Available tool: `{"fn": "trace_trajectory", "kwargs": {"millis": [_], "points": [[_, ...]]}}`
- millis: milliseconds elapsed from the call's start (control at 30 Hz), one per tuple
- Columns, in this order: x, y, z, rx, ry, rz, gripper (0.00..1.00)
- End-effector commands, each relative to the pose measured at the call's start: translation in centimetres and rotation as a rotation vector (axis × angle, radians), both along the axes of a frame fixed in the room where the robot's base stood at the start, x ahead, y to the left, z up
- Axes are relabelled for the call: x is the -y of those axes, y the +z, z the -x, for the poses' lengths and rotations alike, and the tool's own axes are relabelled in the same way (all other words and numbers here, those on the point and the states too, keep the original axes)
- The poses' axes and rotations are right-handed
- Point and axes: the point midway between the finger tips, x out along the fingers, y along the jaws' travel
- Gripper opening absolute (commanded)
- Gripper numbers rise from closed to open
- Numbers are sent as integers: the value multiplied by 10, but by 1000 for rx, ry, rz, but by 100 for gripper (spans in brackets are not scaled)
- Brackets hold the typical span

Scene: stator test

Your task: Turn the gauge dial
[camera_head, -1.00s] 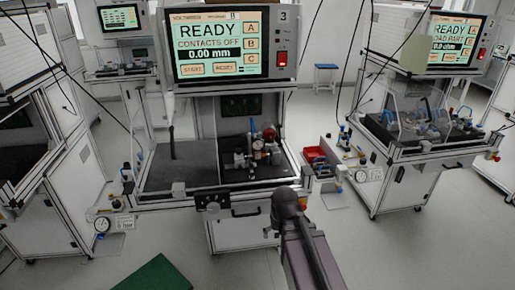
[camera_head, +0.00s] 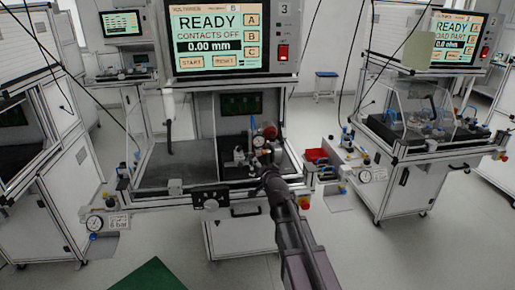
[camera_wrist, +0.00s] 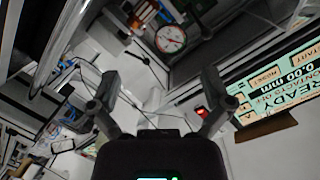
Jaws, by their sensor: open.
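A round white gauge dial (camera_head: 258,141) stands upright in the fixture on the middle bench. A white-faced dial with a red and dark needle (camera_wrist: 170,39) shows beyond my fingertips in the wrist view. My gripper (camera_wrist: 160,84) is open and empty, its two fingers spread wide, with the dial between their directions and apart from them. In the head view my arm reaches to the bench front, just below the fixture, and its end partly hides it. A second gauge (camera_head: 95,223) hangs at the bench's front left, beside a "6 bar" label.
A screen (camera_head: 217,38) reading READY, CONTACTS OFF, 0.00 mm stands above the bench. The bench has a front rail and a transparent side panel. A red bin (camera_head: 316,156) is at its right. Another bench (camera_head: 425,160) stands farther right. Floor is open in front.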

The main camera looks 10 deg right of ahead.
Motion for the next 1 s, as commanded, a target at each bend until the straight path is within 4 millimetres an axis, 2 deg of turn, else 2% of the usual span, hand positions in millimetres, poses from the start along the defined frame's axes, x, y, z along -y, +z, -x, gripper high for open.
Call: {"fn": "trace_trajectory", "kwargs": {"millis": [100, 233, 733, 1000], "points": [[5, 8, -11, 88, -29, -44, 100], [8, 16, -15, 141, -48, -71, 100], [9, 18, -17, 150, -54, -80, 100], [9, 18, -35, 150, -54, -80, 100]]}}
